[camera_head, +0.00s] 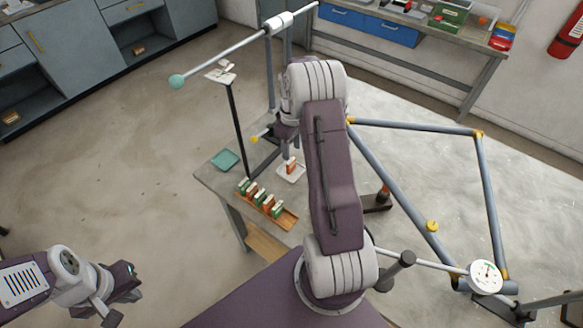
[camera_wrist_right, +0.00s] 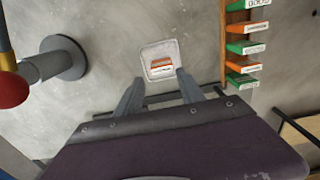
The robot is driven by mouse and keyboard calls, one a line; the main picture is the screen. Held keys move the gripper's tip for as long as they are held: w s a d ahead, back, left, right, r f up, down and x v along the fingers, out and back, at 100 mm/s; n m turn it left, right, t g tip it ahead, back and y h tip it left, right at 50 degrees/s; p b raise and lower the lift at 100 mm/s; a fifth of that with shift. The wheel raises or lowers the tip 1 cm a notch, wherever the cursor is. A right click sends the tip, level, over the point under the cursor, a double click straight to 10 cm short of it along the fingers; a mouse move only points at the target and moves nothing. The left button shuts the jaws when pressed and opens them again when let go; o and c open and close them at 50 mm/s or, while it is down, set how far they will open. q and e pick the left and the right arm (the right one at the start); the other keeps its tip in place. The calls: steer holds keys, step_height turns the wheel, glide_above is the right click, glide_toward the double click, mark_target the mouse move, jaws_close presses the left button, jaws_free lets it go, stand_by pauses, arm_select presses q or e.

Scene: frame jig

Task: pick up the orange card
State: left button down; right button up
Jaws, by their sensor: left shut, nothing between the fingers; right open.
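An orange card (camera_wrist_right: 161,66) with a white label band lies in a small white tray (camera_wrist_right: 146,55) in the right wrist view; in the head view the card (camera_head: 291,166) shows in the white tray (camera_head: 284,178). My right gripper (camera_wrist_right: 160,77) is open and empty, its two fingers spread near the tray's lower edge, one to each side of the card. In the head view the right gripper (camera_head: 289,146) is partly hidden by its own arm. My left gripper (camera_head: 122,294) is shut and empty, low at the left, away from the bench.
A wooden rack (camera_head: 289,219) holds several orange and green cards beside the tray. A teal tray (camera_head: 225,160) lies on the bench's far left corner. A dark post (camera_head: 236,120) rises nearby. A grey-blue tube frame (camera_head: 394,185) stands at right. A red ball (camera_wrist_right: 12,89) shows in the wrist view.

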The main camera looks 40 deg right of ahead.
mark_target(291, 161)
steer(key=shift+a+f, duration=0.1)
steer(key=shift+s+a+f+p, duration=0.1)
steer(key=shift+a+f+p, duration=0.1)
steer(key=shift+f, duration=0.4)
steer(key=shift+s+a+f+p, duration=0.1)
steer(key=shift+f+p, duration=0.05)
steer(key=shift+f, duration=0.4)
steer(key=shift+w+d+f, duration=0.2)
steer(key=shift+f, duration=0.7)
step_height(291, 161, down, 4)
steer(key=shift+s+p, duration=0.1)
steer(key=shift+p, duration=0.6)
steer(key=shift+f, duration=0.25)
steer(key=c, duration=1)
